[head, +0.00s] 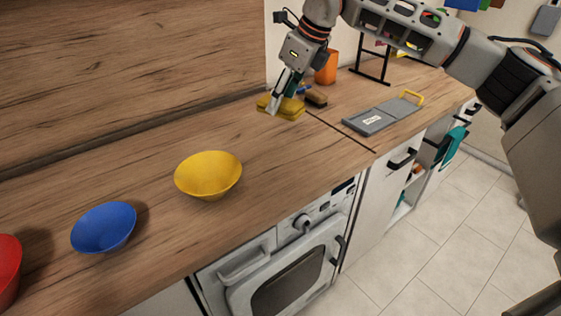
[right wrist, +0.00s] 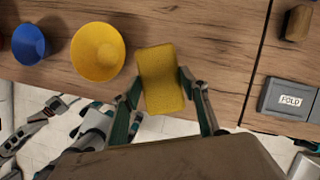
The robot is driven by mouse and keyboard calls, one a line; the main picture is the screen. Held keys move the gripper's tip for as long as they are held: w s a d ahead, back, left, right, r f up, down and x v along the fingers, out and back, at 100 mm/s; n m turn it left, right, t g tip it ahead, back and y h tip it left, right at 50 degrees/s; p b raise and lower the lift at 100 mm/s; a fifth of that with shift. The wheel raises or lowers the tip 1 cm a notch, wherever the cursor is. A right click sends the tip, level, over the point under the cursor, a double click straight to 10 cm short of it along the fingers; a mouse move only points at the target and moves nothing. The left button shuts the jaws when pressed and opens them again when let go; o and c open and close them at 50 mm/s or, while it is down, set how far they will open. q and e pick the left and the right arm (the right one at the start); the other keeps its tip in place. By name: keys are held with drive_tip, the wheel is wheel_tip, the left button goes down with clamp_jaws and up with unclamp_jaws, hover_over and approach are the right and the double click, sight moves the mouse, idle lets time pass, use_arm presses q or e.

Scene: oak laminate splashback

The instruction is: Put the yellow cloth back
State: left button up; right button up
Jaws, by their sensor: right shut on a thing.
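The yellow cloth (head: 281,108) is a thick folded pad at the back of the wooden counter, left of a brown brush. My right gripper (head: 284,98) points down and is shut on it. In the right wrist view the cloth (right wrist: 160,78) sits between the two fingers (right wrist: 158,92), over the counter. I cannot tell whether it touches the counter top. My left gripper is not in the head view; grey and teal arm parts at the lower left of the right wrist view may be mine, their jaws unclear.
A yellow bowl (head: 208,176), a blue bowl (head: 104,227) and a red bowl (head: 8,268) stand to the left. The brown brush (head: 316,97), an orange cup (head: 326,68) and a grey board (head: 382,116) marked FOLD lie to the right. Bare counter lies between cloth and yellow bowl.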

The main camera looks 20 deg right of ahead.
wheel_tip(320, 180, down, 13)
drive_tip(key=shift+f, duration=2.7)
drive_tip(key=o, duration=1)
drive_tip(key=shift+f, duration=0.15)
drive_tip(key=v, duration=1.2)
